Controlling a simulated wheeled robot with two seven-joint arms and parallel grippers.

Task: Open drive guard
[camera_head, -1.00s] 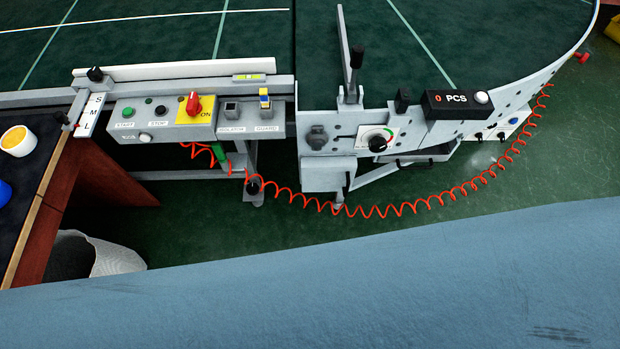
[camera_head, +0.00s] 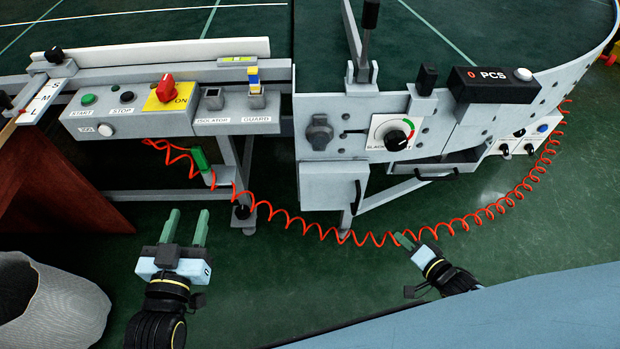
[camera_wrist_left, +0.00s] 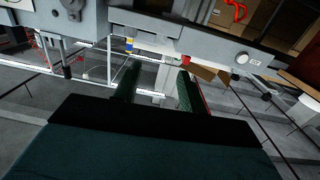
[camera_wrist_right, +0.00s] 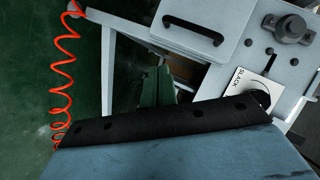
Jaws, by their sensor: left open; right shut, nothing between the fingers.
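The grey box-like guard cover (camera_head: 327,188) hangs below the conveyor frame and looks closed. Its black handle (camera_head: 357,197) stands at its right edge. A dark rotary latch (camera_head: 319,132) sits just above it. The GUARD switch (camera_head: 253,85), with a blue and yellow key, is on the control panel. My left gripper (camera_head: 186,228) is open and empty, left of and below the cover. My right gripper (camera_head: 403,240) is shut and empty, to the right of and below the cover, apart from it. A panel with a black handle (camera_wrist_right: 193,31) shows in the right wrist view.
A coiled orange cable (camera_head: 300,225) hangs between the grippers and the machine, passing close to my right gripper. The SLACK dial (camera_head: 394,139) and an open drawer (camera_head: 435,172) are right of the cover. A grey bin (camera_head: 55,305) stands at lower left. Green floor is free between the grippers.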

